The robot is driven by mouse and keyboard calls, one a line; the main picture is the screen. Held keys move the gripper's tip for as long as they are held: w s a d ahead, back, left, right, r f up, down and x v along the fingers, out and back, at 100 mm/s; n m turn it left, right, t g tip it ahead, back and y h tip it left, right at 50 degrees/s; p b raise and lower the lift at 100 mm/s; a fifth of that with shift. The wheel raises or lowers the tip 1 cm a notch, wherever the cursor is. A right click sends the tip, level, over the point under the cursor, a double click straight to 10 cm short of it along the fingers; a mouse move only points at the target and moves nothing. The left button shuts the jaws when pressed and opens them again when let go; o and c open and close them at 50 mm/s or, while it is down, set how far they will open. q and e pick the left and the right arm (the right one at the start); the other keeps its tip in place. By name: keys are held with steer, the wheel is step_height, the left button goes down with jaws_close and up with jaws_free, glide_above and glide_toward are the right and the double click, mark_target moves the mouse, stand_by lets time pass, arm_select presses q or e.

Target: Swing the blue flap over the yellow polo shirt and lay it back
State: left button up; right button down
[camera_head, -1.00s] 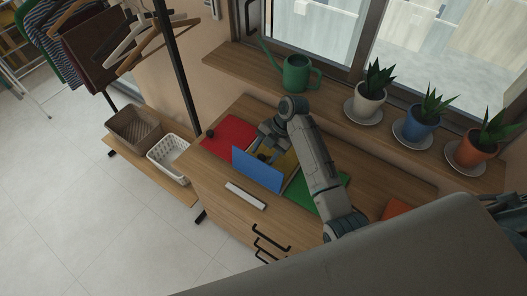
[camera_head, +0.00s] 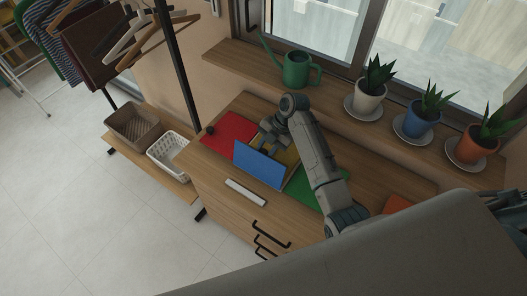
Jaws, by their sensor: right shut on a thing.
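The blue flap (camera_head: 259,169) stands tilted up at the front of a coloured folding board on the wooden dresser. A little yellow (camera_head: 290,156) shows behind it, which I take for the yellow polo shirt; most of it is hidden by the flap and my arm. My right gripper (camera_head: 262,143) is at the top edge of the flap, shut on it; its fingertips are partly hidden behind the flap. The board's red panel (camera_head: 229,132) lies flat on the left and its green panel (camera_head: 304,189) on the right. My left gripper is not in view.
An orange item (camera_head: 397,204) lies at the right. A green watering can (camera_head: 297,70) and several potted plants stand on the sill behind.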

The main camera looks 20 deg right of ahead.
steer(key=shift+w+d, duration=0.1)
steer(key=shift+d, duration=0.1)
steer(key=c, duration=1.1)
jaws_free()
steer(key=shift+w+d+f, duration=0.1)
steer(key=shift+f, duration=0.05)
steer(key=shift+r+b, duration=0.4)
steer(key=shift+r, duration=0.1)
steer(key=shift+s+r+b, duration=0.2)
steer(key=shift+r+b, duration=0.7)
steer(key=shift+r, duration=0.2)
steer(key=s, duration=0.1)
steer(key=s+a+b, duration=0.1)
steer(key=s, duration=0.1)
steer(key=s+a, duration=0.1)
steer(key=s, duration=0.1)
steer(key=shift+s+r, duration=0.1)
steer(key=shift+r, duration=0.05)
steer(key=s+a+r+p, duration=0.1)
steer(key=s+a+p, duration=0.1)
steer(key=s, duration=0.7)
steer(key=shift+s+a+r+p, duration=0.25)
steer(key=shift+s+a+p, duration=0.1)
steer(key=shift+a, duration=0.1)
